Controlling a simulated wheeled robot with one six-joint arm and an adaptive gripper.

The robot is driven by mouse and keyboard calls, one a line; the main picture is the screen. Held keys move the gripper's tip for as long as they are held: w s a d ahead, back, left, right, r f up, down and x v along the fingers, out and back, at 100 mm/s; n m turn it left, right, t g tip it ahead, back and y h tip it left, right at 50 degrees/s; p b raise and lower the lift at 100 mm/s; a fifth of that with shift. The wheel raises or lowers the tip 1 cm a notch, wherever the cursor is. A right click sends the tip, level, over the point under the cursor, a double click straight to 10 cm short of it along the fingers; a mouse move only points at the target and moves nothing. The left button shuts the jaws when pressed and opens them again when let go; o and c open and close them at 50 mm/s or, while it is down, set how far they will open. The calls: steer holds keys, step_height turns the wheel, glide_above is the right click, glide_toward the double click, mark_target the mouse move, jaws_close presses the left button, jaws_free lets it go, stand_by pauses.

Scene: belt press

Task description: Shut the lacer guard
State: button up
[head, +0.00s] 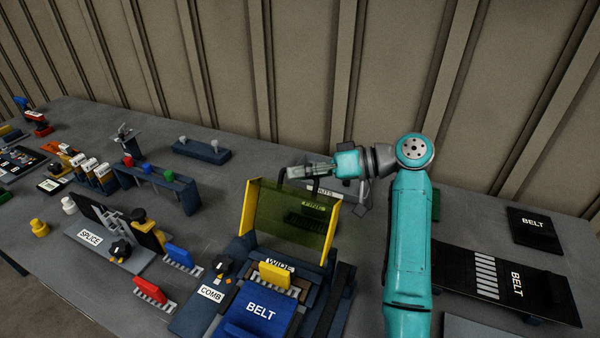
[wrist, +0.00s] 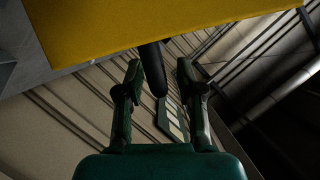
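The lacer guard (head: 292,214) is a see-through yellow panel with yellow side plates, standing raised and tilted over the lacer in the head view. The lacer (head: 277,277) below it holds a yellow block and bears a WIDE label. My gripper (head: 302,173) is at the guard's top edge. In the wrist view, my gripper (wrist: 160,68) has its two fingers apart, with a dark bar (wrist: 153,68), seemingly the guard's handle, between them. Gaps show beside the bar. The guard's yellow side (wrist: 170,25) fills the top of that view.
A blue BELT piece (head: 262,310) lies in front of the lacer, with a COMB block (head: 205,300) to its left. A rack with coloured knobs (head: 160,180) stands further left. Dark belt pieces (head: 500,280) lie at the right. A ribbed wall (head: 300,70) rises behind the table.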

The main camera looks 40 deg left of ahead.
steer(key=shift+s+a+f, duration=0.1)
steer(key=shift+s+a, duration=0.05)
steer(key=shift+a, duration=0.1)
jaws_close()
steer(key=shift+s, duration=0.1)
